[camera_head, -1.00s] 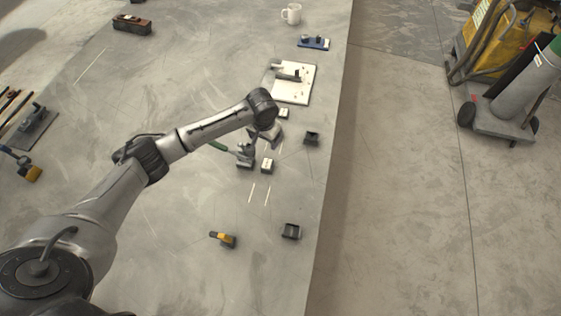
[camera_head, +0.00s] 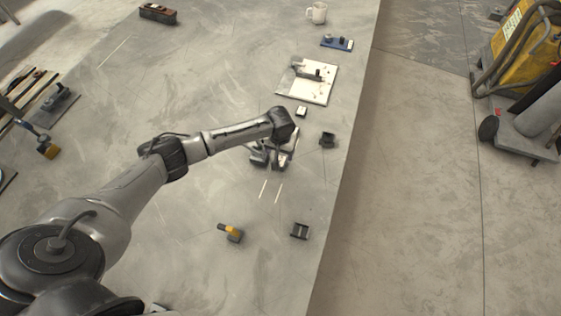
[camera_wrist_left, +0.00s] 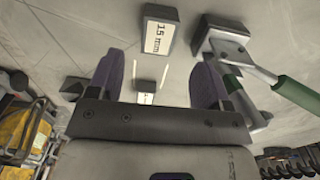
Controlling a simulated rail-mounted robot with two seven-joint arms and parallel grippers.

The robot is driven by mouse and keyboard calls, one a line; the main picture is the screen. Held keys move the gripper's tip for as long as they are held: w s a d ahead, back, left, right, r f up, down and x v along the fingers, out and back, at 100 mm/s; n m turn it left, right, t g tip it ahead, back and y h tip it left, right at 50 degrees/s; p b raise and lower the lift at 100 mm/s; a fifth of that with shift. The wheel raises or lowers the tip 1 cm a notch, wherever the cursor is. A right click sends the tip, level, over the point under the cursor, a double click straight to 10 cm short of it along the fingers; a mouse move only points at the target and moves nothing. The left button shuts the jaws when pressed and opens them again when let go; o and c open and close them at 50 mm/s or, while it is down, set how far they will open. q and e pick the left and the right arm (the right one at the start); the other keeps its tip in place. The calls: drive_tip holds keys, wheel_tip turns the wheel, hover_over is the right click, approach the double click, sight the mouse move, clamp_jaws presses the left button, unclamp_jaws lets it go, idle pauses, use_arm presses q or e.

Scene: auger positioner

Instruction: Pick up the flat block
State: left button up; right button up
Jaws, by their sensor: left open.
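A small block with a white label reading "15 mm" (camera_wrist_left: 158,37) lies on the table in the left wrist view, just beyond my left fingertips. A second, smaller white-labelled block (camera_wrist_left: 146,86) shows farther off, in the gap between the fingers. In the head view a white-topped block (camera_head: 301,111) lies near the white board. The frames do not settle which one is the flat block. My left gripper (camera_wrist_left: 157,76) is open, its two purple-padded fingers apart and empty. In the head view my left gripper (camera_head: 283,146) is low over the table, partly hidden by its wrist. My right gripper is out of view.
A green-handled clamp (camera_wrist_left: 258,75) lies close beside my left gripper. Dark holders (camera_head: 328,140) (camera_head: 300,231) and a yellow-and-black tool (camera_head: 232,232) stand nearby. A white board (camera_head: 318,88) lies farther back. The table's right edge is close; its left middle is clear.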

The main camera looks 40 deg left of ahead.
sight(281, 161)
use_arm(q)
drive_tip(key=shift+s+d+f+b, duration=0.1)
drive_tip(key=shift+f+b, duration=0.1)
drive_tip(key=shift+f, duration=1.15)
drive_tip(key=shift+s+d+f+b, duration=0.1)
drive_tip(key=shift+f+b, duration=0.1)
drive_tip(key=shift+f, duration=1.15)
drive_tip(key=shift+c, duration=0.2)
drive_tip(key=c, duration=1.1)
drive_tip(key=shift+r, duration=0.2)
